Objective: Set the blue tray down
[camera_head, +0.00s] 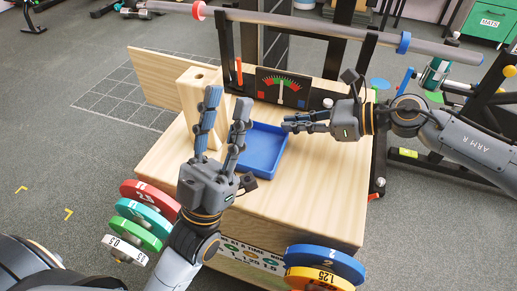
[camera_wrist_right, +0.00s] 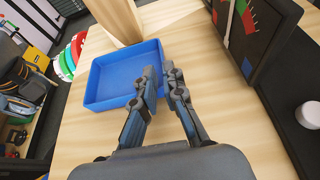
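The blue tray (camera_head: 264,150) is empty and looks flat on the wooden table top (camera_head: 320,185). It also shows in the right wrist view (camera_wrist_right: 115,76). My left gripper (camera_head: 227,100) is open and empty, its fingers spread wide at the tray's left side. One finger covers part of the left wall; no hold on it shows. My right gripper (camera_head: 287,125) points left at the tray's far right corner. In the right wrist view its fingertips (camera_wrist_right: 160,72) are close together on either side of a tray wall and look shut on it; the contact is partly hidden.
A wooden post (camera_head: 203,85) stands left of the tray. A gauge panel (camera_head: 283,88) stands behind it. A horizontal bar (camera_head: 310,28) crosses the back. Coloured weight plates hang at the table's front left (camera_head: 150,195) and front right (camera_head: 325,262). The table's right front is clear.

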